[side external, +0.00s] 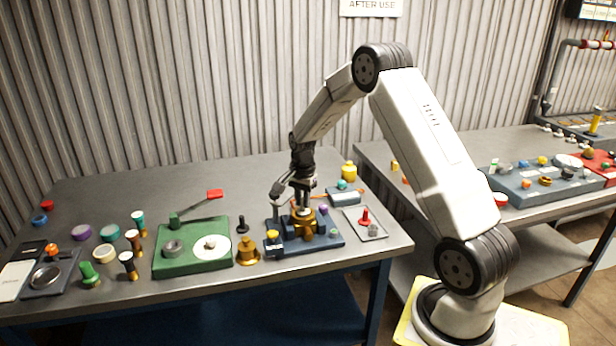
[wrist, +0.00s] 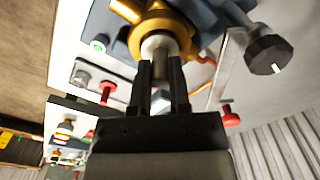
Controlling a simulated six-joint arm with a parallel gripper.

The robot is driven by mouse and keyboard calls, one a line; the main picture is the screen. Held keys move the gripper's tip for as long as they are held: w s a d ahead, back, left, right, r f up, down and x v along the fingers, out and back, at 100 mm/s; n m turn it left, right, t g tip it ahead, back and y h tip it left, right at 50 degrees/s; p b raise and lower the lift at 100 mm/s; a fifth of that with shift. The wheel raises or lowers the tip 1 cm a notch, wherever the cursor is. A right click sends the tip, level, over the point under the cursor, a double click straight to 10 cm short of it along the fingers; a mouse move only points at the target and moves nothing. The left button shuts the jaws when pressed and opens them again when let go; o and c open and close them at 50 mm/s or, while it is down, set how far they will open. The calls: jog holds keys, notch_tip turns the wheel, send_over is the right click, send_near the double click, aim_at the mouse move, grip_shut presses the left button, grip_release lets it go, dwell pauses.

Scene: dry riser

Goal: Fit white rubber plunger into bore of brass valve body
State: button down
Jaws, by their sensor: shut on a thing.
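The brass valve body (side external: 303,222) stands on a dark blue fixture (side external: 282,248) near the table's right end. It also shows at the top of the wrist view (wrist: 128,10). My gripper (side external: 302,200) points down just above the valve body. In the wrist view, my gripper (wrist: 161,68) is shut on the white plunger (wrist: 157,43). The plunger's pale round end lies in line with the valve body's opening, at or just over it. How deep it sits I cannot tell, since the fingers and the valve body hide parts of it.
A lever with a black knob (wrist: 268,55) rises beside the valve body. A small tray (side external: 378,236) with a red-topped part is to the right. A brass bell-shaped part (side external: 248,252) and a green fixture (side external: 165,264) stand left. Several small parts crowd the table's left.

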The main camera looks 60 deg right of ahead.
jog(key=shift+f, duration=0.45)
jog(key=shift+f, duration=0.1)
jog(key=c, duration=0.6)
grip_release()
notch_tip(320, 180, up, 12)
jog(key=shift+r, duration=0.1)
dwell(0.6)
